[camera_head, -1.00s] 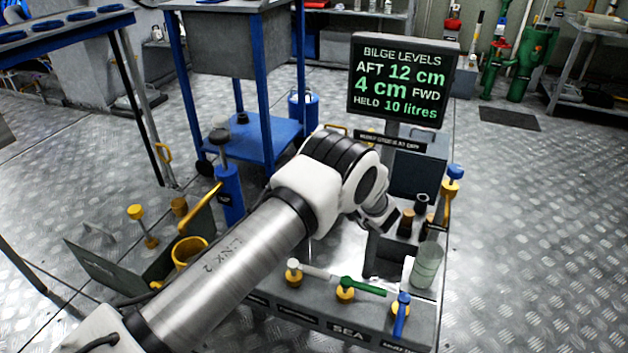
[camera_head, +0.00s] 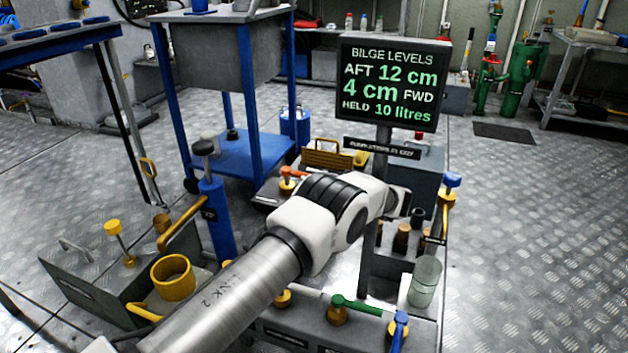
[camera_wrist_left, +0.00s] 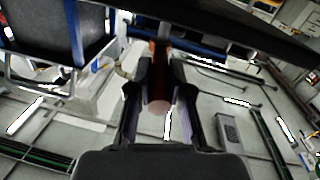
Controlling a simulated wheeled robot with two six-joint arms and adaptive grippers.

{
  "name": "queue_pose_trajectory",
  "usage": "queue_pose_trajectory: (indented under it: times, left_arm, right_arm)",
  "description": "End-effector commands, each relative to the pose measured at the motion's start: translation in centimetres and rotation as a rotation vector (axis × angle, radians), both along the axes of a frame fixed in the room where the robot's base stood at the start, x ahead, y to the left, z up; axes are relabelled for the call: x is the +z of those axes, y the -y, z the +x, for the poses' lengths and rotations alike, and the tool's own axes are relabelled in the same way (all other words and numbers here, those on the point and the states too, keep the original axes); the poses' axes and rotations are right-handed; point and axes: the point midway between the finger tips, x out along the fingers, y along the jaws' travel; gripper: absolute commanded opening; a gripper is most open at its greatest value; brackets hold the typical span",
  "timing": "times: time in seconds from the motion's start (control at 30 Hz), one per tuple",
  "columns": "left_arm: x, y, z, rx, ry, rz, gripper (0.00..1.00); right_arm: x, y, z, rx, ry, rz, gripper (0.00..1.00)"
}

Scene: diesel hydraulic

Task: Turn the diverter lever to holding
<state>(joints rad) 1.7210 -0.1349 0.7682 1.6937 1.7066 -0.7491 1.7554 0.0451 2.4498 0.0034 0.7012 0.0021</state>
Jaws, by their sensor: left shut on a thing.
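My left gripper (camera_head: 398,203) is mostly hidden by my own wrist in the head view, below the bilge display. In the left wrist view its fingers (camera_wrist_left: 161,82) are closed on a reddish-brown cylindrical piece (camera_wrist_left: 160,62) with a paler end. What this piece belongs to is not clear. An orange-red lever (camera_head: 292,173) stands on the bench left of my wrist. A green lever (camera_head: 357,306) and a blue lever (camera_head: 400,328) sit on the front block. I cannot tell which one is the diverter lever, and no holding mark is readable. My right gripper is out of view.
The bilge display (camera_head: 390,82) rises just behind my wrist. Brown-topped posts (camera_head: 402,238) and a clear beaker (camera_head: 425,282) stand close on the right. A blue cylinder (camera_head: 216,215) and a yellow cup (camera_head: 172,277) stand left of my arm.

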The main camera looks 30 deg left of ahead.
Motion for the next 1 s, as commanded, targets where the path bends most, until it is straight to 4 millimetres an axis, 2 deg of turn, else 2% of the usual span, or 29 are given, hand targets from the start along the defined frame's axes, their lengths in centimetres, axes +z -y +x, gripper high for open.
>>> queue_pose_trajectory:
  times: [0.07,0.1,0.17,0.43,0.53,0.8,0.9,1.0]
  left_arm:
    - [0.1,-0.1,0.0,0.0,0.001,0.001,0.0]
    - [0.1,-0.1,0.0,0.0,0.002,0.001,0.23]
    - [0.1,-0.1,0.0,0.0,0.001,0.001,0.44]
    - [0.1,-0.1,0.0,0.0,0.001,0.001,0.44]
    - [0.0,0.5,0.1,-0.002,0.001,0.001,0.44]
    - [0.0,5.6,0.3,-0.002,0.003,0.001,0.44]
    - [0.0,6.9,0.4,-0.001,0.003,0.001,0.44]
    - [0.0,7.4,0.4,0.0,0.001,0.001,0.44]
  right_arm:
    - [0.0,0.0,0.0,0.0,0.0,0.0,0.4]
    - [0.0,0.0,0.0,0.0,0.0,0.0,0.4]
    - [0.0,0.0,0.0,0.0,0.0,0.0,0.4]
    - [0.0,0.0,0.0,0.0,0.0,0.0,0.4]
    - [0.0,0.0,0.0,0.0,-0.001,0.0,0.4]
    - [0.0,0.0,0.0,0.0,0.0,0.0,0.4]
    - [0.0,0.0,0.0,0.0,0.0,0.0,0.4]
    - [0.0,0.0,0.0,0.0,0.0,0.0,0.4]
